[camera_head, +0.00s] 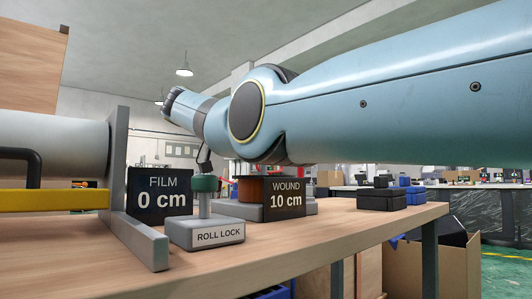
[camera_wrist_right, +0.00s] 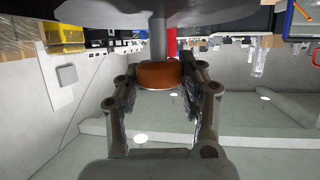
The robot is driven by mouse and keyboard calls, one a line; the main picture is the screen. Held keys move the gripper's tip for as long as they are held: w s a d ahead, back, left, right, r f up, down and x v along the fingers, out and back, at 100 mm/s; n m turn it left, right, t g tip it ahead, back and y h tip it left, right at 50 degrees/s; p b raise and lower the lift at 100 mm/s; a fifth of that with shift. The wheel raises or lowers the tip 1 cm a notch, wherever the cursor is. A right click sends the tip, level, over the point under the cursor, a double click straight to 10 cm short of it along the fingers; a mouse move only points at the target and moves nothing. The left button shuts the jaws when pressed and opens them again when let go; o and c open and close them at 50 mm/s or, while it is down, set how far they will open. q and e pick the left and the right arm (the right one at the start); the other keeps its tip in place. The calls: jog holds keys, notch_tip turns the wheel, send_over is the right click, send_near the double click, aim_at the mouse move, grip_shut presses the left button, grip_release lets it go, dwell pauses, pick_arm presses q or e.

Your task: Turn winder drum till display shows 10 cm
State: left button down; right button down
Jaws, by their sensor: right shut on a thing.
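The WOUND display (camera_head: 286,199) reads 10 cm. The FILM display (camera_head: 161,194) reads 0 cm. In the right wrist view my right gripper (camera_wrist_right: 157,82) is shut on an orange-brown knob (camera_wrist_right: 158,74) at the end of a grey shaft, with one finger at each side. In the head view my arm hides most of this grip. My left gripper is out of view.
A large grey roll (camera_head: 55,145) with a yellow bar (camera_head: 50,199) stands at the left, beside a grey upright plate (camera_head: 117,160). Dark blocks (camera_head: 381,199) sit to the right on the wooden bench (camera_head: 330,232). The bench front between is clear.

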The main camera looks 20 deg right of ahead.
jog(key=shift+f, duration=0.2)
jog(key=c, duration=0.8)
grip_release()
jog(key=shift+d, duration=0.15)
jog(key=shift+r, duration=0.1)
